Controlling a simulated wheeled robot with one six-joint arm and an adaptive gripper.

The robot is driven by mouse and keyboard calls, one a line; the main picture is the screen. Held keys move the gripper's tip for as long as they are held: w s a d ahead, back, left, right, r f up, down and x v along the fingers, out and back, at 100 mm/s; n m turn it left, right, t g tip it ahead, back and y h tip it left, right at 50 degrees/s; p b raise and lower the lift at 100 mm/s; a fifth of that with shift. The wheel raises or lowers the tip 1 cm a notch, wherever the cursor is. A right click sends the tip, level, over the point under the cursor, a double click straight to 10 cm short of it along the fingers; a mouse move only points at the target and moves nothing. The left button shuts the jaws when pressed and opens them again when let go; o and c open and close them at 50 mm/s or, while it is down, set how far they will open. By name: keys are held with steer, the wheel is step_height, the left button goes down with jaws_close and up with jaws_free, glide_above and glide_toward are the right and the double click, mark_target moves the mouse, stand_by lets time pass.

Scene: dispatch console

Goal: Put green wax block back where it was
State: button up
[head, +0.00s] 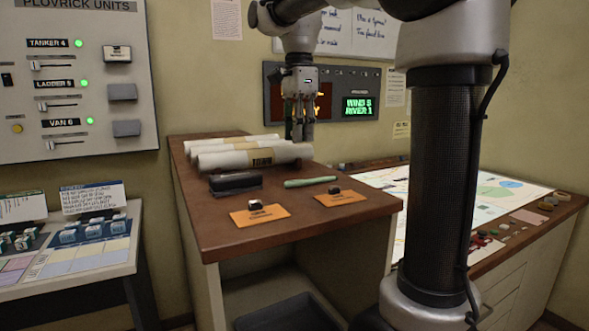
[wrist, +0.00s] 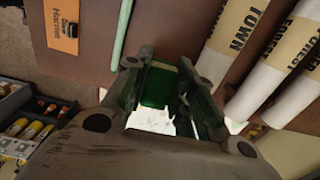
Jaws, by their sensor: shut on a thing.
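My gripper (head: 299,132) hangs above the brown desk top, near the right end of the rolled papers in the head view. In the wrist view my gripper (wrist: 160,92) is shut on the green wax block (wrist: 158,84), which sits between the two fingers. Part of the block is hidden by the fingers. I cannot make the block out in the head view. Below the block in the wrist view there is a bright white patch, which I cannot identify for certain.
Rolled papers (head: 249,157) lie at the back of the brown desk top (head: 290,227). A dark stapler-like object (head: 235,184), a pale green rod (head: 310,182) and two orange cards (head: 259,216) lie in front. A map table (head: 452,190) with small pieces stands right.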

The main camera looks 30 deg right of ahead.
mark_target(299, 176)
step_height(299, 176, down, 8)
steer(key=shift+f, duration=0.15)
steer(key=shift+f, duration=0.1)
steer(key=o, duration=1)
step_height(299, 176, up, 12)
steer(key=shift+r, duration=0.15)
steer(key=shift+s, duration=0.1)
stand_by(0.3)
